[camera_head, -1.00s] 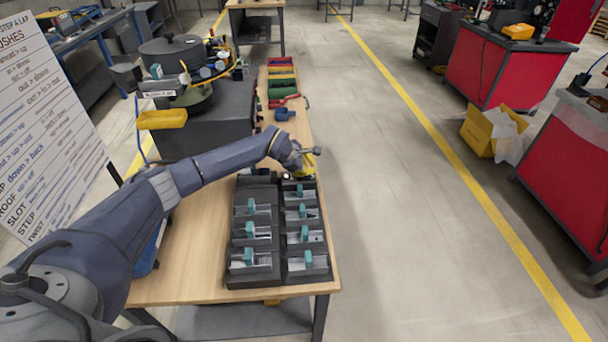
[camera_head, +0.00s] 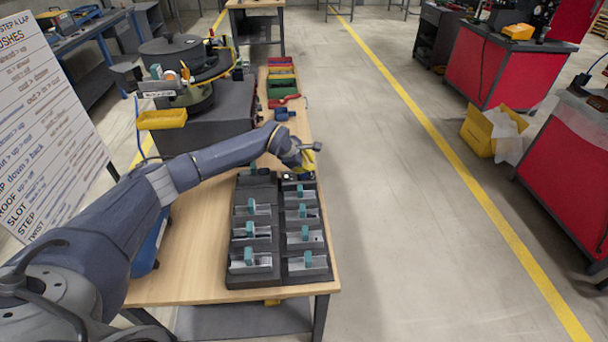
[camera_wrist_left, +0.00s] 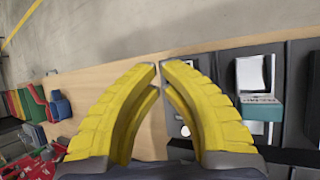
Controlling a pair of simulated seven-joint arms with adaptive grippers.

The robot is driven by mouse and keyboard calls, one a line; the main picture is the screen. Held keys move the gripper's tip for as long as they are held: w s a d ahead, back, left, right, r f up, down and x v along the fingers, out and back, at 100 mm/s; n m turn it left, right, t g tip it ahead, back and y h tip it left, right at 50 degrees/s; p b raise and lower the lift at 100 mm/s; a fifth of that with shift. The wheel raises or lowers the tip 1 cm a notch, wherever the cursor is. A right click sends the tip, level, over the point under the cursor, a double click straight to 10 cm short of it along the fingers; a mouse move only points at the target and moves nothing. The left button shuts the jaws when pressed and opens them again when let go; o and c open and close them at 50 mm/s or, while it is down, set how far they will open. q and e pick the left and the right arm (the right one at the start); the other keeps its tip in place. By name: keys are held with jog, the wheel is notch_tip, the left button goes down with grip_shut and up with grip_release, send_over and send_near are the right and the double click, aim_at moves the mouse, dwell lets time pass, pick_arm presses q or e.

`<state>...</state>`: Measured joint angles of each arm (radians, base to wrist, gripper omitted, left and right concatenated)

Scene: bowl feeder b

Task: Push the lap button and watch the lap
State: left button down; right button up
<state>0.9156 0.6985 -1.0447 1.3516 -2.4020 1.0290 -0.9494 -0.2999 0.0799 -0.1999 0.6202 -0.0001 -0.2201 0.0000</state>
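My left gripper (camera_head: 303,172) is over the far end of the dark fixture trays on the bench. In the left wrist view its yellow fingers (camera_wrist_left: 160,68) curve together until their tips nearly meet, with nothing seen between them. Just beyond and below the fingers is a dark unit with a small round pale spot (camera_wrist_left: 185,131). I cannot tell whether this is the lap button or whether the fingertips touch it. The round dark bowl feeder (camera_head: 172,52) stands on a dark base at the back left, with small parts around its rim. My right gripper is not in view.
Two rows of dark trays (camera_head: 266,270) hold grey pieces with teal blocks. Blue, red, green and yellow bins (camera_head: 283,87) line the bench's far end. A yellow chute tray (camera_head: 161,120) juts from the feeder. A text board (camera_head: 50,120) stands left.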

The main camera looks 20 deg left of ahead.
pick_arm(q)
jog(key=shift+r, duration=0.1)
jog(key=shift+r, duration=2.4)
